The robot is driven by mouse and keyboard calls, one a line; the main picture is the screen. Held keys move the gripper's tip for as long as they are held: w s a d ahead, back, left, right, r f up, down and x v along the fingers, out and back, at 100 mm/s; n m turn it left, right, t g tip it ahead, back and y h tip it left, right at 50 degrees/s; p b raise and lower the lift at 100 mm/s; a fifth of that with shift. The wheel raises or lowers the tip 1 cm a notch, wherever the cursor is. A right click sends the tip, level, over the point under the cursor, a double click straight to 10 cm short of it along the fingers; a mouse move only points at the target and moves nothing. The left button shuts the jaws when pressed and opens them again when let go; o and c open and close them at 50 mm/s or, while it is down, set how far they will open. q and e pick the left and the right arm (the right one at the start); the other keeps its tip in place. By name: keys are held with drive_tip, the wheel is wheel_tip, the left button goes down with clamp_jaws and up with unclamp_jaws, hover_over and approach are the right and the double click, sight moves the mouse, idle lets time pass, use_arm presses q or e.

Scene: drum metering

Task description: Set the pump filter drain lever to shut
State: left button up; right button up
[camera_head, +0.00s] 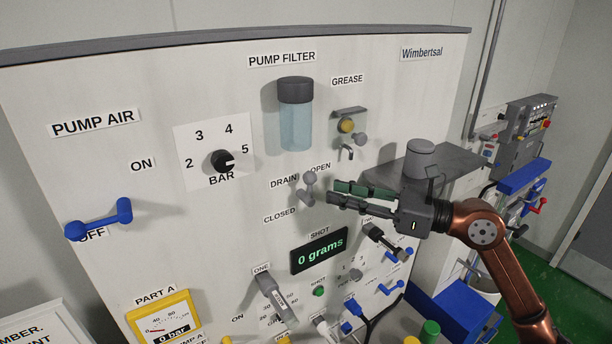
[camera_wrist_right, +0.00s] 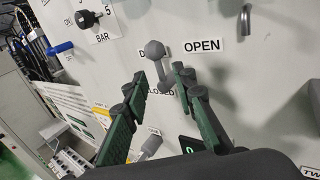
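The grey drain lever (camera_head: 308,188) is on the white panel below the pump filter (camera_head: 295,115). One rounded end lies between the DRAIN and OPEN labels, the other lower, toward the CLOSED label (camera_head: 280,215). I cannot tell which end is the pivot. My right gripper (camera_head: 333,192) is open and empty, its fingers pointing at the lever from the right with a small gap. In the right wrist view the lever (camera_wrist_right: 160,70) shows between and beyond the open fingertips (camera_wrist_right: 159,73); the fingers partly cover the labels. My left gripper is not in view.
A grease tap (camera_head: 347,126) and a grey shelf (camera_head: 440,160) are above and right of the lever. A shot display (camera_head: 319,251) and several small levers are below. A black bar knob (camera_head: 222,161) and a blue lever (camera_head: 98,219) are to the left.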

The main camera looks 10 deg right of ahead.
sight(310, 186)
drive_tip(key=p+x, duration=0.3)
drive_tip(key=x, duration=0.3)
drive_tip(key=shift+w+a+r, duration=0.15)
drive_tip(key=shift+a+r, duration=0.05)
drive_tip(key=shift+a, duration=0.15)
drive_tip(key=shift+w+a, duration=0.25)
drive_tip(key=shift+a+f, duration=0.1)
clamp_jaws()
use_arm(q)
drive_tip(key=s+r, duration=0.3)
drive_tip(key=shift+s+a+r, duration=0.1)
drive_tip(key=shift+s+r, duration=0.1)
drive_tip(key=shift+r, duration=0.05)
